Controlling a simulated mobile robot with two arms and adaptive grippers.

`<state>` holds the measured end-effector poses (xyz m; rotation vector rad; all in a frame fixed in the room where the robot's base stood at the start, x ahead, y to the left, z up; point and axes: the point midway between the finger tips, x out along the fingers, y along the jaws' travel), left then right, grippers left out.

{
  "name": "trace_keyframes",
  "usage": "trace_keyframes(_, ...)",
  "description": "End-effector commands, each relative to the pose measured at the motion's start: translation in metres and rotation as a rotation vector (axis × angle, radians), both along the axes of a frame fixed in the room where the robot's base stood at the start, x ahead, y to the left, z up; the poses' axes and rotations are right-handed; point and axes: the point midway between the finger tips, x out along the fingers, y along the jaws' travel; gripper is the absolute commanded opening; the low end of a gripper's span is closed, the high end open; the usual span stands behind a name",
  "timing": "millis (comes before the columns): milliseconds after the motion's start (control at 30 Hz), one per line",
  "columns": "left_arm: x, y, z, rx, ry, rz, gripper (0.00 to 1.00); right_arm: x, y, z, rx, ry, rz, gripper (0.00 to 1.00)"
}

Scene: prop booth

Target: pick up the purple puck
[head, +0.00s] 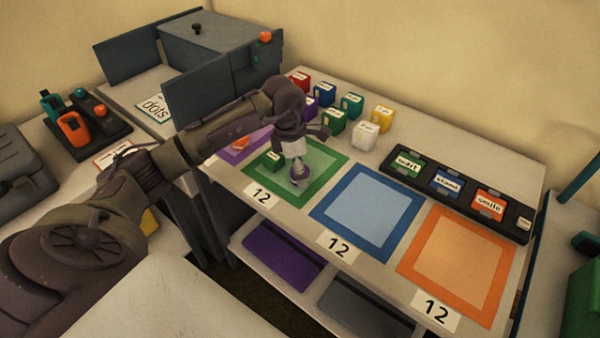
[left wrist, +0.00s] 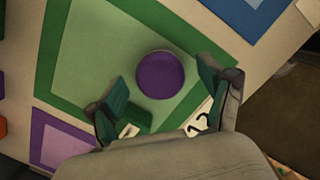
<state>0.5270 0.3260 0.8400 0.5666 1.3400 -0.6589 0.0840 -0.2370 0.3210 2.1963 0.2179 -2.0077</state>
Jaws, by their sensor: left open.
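The purple puck (left wrist: 160,75) is round and lies on the pale green inner area of the green mat (left wrist: 62,80). In the left wrist view it shows whole, between and slightly beyond my open left fingers (left wrist: 162,92). I see no finger touching it. My right gripper is not in view.
A blue mat (head: 331,235) and an orange mat (head: 415,285) lie to the right. Several coloured cubes, including a white one (head: 365,134), stand behind. A dark rack of labelled blocks (head: 460,190) is at the right. A grey box (head: 215,45) stands at the back left.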

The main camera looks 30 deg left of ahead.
Motion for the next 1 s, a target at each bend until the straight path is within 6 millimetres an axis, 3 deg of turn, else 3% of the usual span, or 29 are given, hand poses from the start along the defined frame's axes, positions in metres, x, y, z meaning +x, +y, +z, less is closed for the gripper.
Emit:
trace_keyframes(200, 0.0, 0.0, 0.0, -0.001, -0.001, 0.0, 0.77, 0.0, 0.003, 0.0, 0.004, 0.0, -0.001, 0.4)
trace_keyframes(600, 0.0, 0.0, 0.0, 0.0, -0.001, 0.0, 0.14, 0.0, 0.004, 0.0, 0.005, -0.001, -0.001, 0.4)
trace_keyframes(1000, 0.001, 0.0, 0.011, 0.0, -0.004, -0.002, 0.14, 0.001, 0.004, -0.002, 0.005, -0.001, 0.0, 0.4)
